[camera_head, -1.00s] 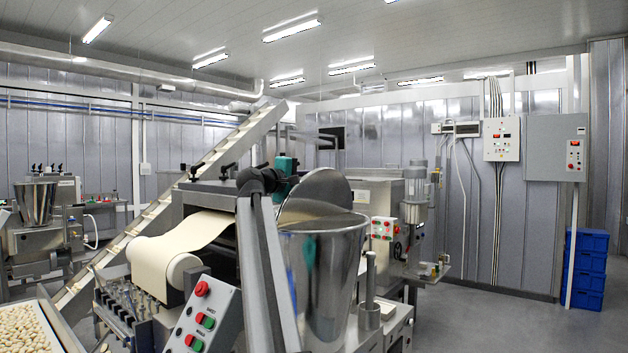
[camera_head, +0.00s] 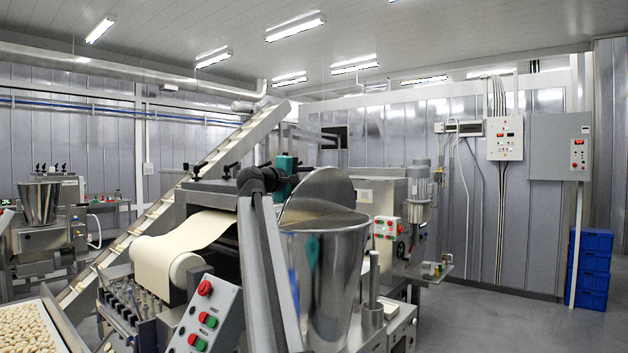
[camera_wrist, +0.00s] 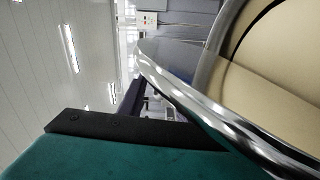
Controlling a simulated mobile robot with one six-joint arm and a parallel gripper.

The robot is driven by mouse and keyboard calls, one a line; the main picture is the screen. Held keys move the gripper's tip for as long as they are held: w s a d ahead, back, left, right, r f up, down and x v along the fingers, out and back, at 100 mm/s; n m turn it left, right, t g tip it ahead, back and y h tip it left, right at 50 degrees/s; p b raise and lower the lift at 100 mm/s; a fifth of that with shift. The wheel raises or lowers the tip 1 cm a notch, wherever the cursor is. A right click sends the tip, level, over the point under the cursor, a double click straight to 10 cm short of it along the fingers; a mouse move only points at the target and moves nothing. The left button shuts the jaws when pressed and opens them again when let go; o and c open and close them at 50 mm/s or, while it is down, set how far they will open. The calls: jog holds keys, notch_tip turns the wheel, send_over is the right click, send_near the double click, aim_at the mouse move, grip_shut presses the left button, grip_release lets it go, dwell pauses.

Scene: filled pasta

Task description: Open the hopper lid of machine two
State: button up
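The machine's steel hopper (camera_head: 325,285) stands right of centre in the head view. Its round metal lid (camera_head: 325,190) is raised and tilted above the hopper mouth. My gripper (camera_head: 289,178), teal and dark, is at the lid's left edge, partly hidden behind my arm. In the wrist view a curved shiny metal rim (camera_wrist: 190,97) with a beige surface inside it passes close to my gripper's dark finger part (camera_wrist: 120,127). I cannot tell whether they touch or whether the fingers are closed on anything. No machine number is readable.
A dough sheet and roll (camera_head: 165,262) lie left of my arm. A button box (camera_head: 205,312) stands in front. A slanted conveyor (camera_head: 200,170) rises behind. Blue crates (camera_head: 590,268) stand at the right wall. Open floor shows at right.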

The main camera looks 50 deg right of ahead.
jog(key=a+b, duration=0.3)
jog(key=a, duration=1)
jog(key=shift+s+a, duration=0.15)
jog(key=shift+s, duration=0.25)
jog(key=shift+r, duration=0.1)
